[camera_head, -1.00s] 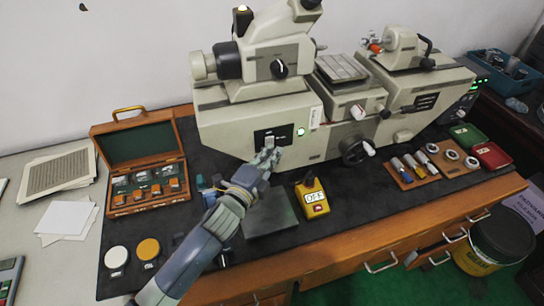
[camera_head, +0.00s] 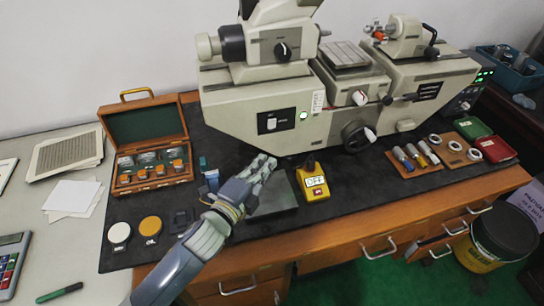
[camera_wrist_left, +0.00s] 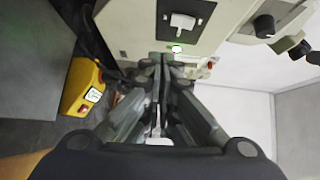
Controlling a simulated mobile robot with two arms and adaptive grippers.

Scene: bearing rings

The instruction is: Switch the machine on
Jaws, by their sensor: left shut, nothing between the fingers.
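The beige machine (camera_head: 235,105) stands at the back of the table. On its front is a black switch panel (camera_head: 285,120) with a white switch (camera_head: 271,123). The panel (camera_wrist_left: 200,12) and switch (camera_wrist_left: 182,21) also show in the left wrist view. My left gripper (camera_head: 268,161) is shut and empty, below and apart from the panel, over the dark mat. Its fingers (camera_wrist_left: 163,65) show in the wrist view. My right gripper is not in view.
A yellow box labelled OFF (camera_head: 313,182) stands right of my left gripper, near a grey plate (camera_head: 275,195). An open wooden case (camera_head: 150,178) is at left. A wooden tray with rings (camera_head: 455,150) is at right.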

